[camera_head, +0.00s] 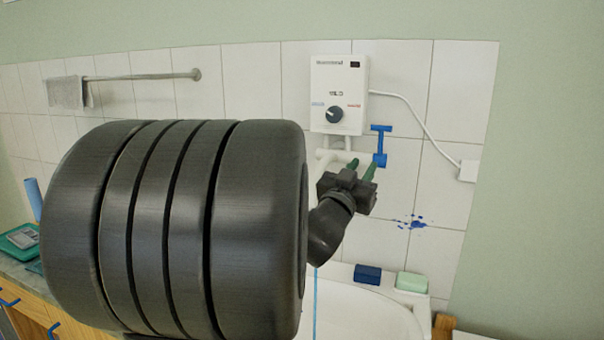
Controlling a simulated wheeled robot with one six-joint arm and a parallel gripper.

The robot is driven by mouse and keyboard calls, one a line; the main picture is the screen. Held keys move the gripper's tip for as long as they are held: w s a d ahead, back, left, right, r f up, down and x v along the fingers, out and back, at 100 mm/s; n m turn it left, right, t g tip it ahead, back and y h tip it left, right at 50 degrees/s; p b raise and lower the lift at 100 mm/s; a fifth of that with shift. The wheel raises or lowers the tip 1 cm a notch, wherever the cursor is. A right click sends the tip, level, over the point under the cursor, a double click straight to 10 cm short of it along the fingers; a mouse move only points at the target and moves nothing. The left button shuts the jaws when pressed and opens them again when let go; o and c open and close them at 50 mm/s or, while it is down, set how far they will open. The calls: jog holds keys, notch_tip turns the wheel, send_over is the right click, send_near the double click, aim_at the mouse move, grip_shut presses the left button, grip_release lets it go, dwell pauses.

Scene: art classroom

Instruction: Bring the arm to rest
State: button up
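My gripper (364,164) is in front of the tiled wall, just below the white water heater (339,95). Its two green fingers point up and stand apart, with nothing visible between them. The right finger's tip overlaps the base of a blue T-shaped tap handle (381,129) in the picture; I cannot tell whether they touch. My large dark arm link fills the left and middle of the view and hides much of the counter and the wall behind it.
A white sink (392,306) lies below my gripper. A dark blue block (368,274) and a green soap-like block (411,282) sit on its back edge. A towel rail (140,77) with a grey towel (66,92) is at upper left. A wall outlet (467,171) is at right.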

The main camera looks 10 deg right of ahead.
aim_at(380, 141)
jog(key=p+x, duration=0.2)
jog(key=x, duration=1.1)
jog(key=shift+w+d, duration=0.1)
jog(key=shift+d, duration=0.1)
jog(key=b+v, duration=0.2)
jog(key=v, duration=1.1)
jog(key=p+x, duration=0.2)
jog(key=x, duration=1.1)
jog(key=shift+d+r+p, duration=0.1)
jog(key=shift+r+p, duration=0.1)
jog(key=shift+p, duration=0.1)
jog(key=shift+w+r+p, duration=0.1)
jog(key=shift+r+p, duration=0.05)
jog(key=shift+p, duration=0.85)
jog(key=shift+g+p, duration=0.3)
jog(key=shift+p, duration=0.15)
jog(key=y+p, duration=0.1)
jog(key=p, duration=0.2)
jog(key=shift+w+d+g, duration=0.1)
jog(key=shift+w+g, duration=0.15)
jog(key=shift+g, duration=0.05)
